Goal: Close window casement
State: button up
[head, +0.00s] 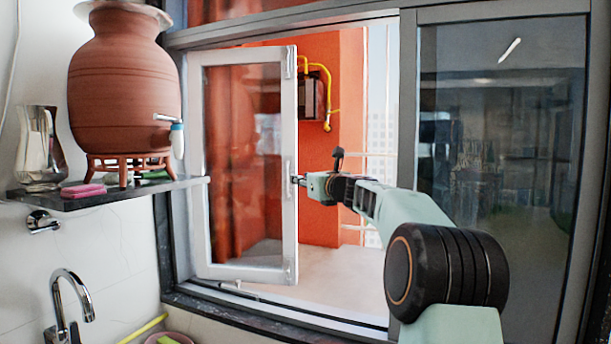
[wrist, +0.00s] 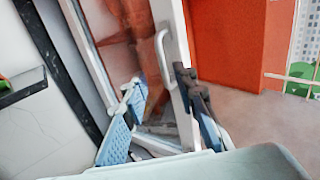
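The window casement (head: 292,130) is a white-framed glass panel standing ajar at the left side of the window opening. Its right edge swings free, with open air to the right of it. A pale handle (wrist: 162,55) shows on the casement in the wrist view. My gripper (head: 300,180) is at the casement's right edge, around mid-height. In the wrist view my gripper (wrist: 158,86) has its two fingers spread, with the casement's edge frame (wrist: 172,28) showing between them, close to the right finger. I cannot tell whether a finger touches it.
A clay pot (head: 122,85) with a tap stands on a dark shelf (head: 95,199) left of the casement, beside a glass jug (head: 40,150) and a pink sponge (head: 83,190). A faucet (head: 70,300) is below. A fixed dark pane (head: 500,130) fills the right side.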

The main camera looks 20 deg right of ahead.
aim_at(287, 173)
jog(key=shift+m, duration=0.3)
jog(key=shift+w+a+r+p, duration=0.1)
jog(key=shift+w+a+p, duration=0.1)
jog(key=shift+w+p, duration=1.35)
jog(key=shift+w+a+p, duration=0.25)
jog(key=shift+w+p, duration=0.8)
jog(key=shift+w, duration=1)
jog(key=shift+w+a+r+p, duration=0.1)
jog(key=shift+w+a+p, duration=0.1)
jog(key=shift+w+p, duration=1.35)
jog(key=shift+w, duration=0.25)
jog(key=shift+c, duration=0.2)
grip_shut()
